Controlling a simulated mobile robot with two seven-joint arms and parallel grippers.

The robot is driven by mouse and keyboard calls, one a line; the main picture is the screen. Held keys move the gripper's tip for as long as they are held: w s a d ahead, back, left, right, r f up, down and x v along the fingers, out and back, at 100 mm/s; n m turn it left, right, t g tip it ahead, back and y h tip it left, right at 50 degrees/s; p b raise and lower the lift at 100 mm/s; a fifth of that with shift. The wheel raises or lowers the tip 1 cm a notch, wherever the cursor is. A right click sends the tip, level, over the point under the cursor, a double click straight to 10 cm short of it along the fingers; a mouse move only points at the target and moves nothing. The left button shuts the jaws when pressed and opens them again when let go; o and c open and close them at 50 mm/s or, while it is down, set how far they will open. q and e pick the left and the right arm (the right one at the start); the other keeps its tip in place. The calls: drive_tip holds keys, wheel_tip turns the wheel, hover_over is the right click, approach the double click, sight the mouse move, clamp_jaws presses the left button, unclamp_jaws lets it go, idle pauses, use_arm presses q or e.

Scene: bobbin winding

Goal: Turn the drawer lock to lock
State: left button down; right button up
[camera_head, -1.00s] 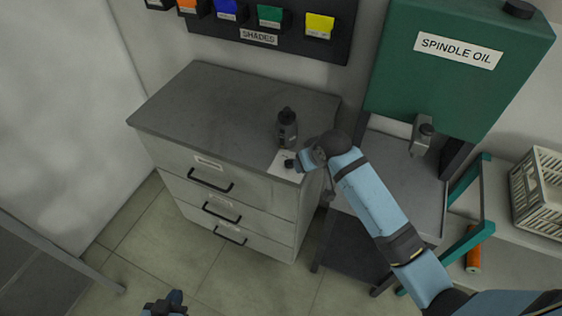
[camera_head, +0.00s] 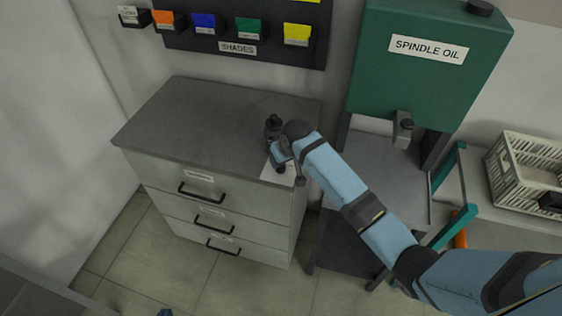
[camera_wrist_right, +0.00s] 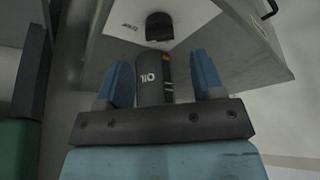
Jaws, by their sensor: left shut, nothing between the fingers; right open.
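The drawer cabinet (camera_head: 215,120) is grey, with three handled drawers, all flush. A dark knob (camera_head: 281,168), apparently the lock, sits on a white plate (camera_head: 272,176) at the cabinet's front right corner. In the right wrist view the knob (camera_wrist_right: 160,27) lies beyond my fingertips; its turn position is unclear. My right gripper (camera_wrist_right: 160,62) is open, its blue fingers apart. Only the tip of my left gripper (camera_head: 165,312) shows, shut and empty.
A green spindle oil tank (camera_head: 425,75) stands above a grey stand right of the cabinet. A rack of coloured shade bins (camera_head: 245,28) hangs on the wall behind. A white crate (camera_head: 530,170) is at far right. Most of the cabinet top is bare.

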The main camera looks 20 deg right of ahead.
sight(281, 167)
drive_tip(key=x, duration=0.5)
drive_tip(key=c, duration=0.9)
